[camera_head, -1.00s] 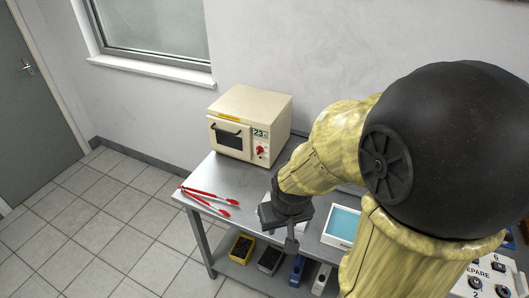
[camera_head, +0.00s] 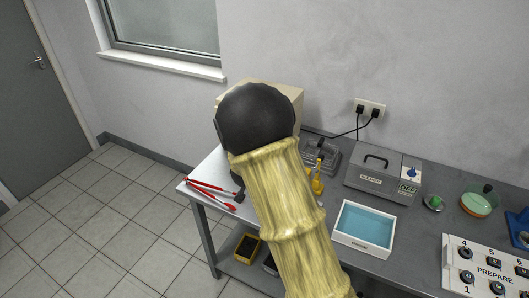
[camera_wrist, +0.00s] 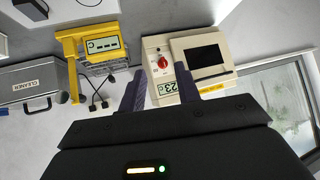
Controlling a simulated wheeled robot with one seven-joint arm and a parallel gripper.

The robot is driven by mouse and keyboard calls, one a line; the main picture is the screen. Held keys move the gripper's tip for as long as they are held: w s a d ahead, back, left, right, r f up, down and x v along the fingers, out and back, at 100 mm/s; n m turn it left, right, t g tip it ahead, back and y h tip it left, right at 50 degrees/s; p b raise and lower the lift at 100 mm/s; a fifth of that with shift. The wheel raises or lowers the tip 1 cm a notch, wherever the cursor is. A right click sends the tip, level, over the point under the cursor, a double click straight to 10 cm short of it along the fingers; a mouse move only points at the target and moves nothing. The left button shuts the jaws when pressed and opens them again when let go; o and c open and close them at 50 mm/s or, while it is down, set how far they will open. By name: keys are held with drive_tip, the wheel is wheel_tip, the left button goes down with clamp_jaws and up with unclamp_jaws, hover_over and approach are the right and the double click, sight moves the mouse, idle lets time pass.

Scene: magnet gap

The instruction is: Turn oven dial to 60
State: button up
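The cream oven (camera_head: 285,89) stands at the back of the table, mostly hidden behind my arm in the head view. My gripper (camera_wrist: 162,80) is open and empty. Its two fingers point toward the oven's control panel, and the dial appears between and just beyond the fingertips, apparently not touched. The dial's scale marks are too small to read.
Red-handled tongs (camera_head: 212,194) lie at the table's left end. A yellow device (camera_wrist: 100,46) stands near the oven.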

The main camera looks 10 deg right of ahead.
drive_tip(key=w+a+f+m+t+h+b, duration=0.3)
drive_tip(key=w+f+t+h+b, duration=0.1)
drive_tip(key=w+f+h, duration=0.3)
drive_tip(key=shift+w+a+f+h+b, duration=0.2)
drive_tip(key=shift+f+h+b, duration=0.3)
drive_tip(key=shift+h, duration=0.3)
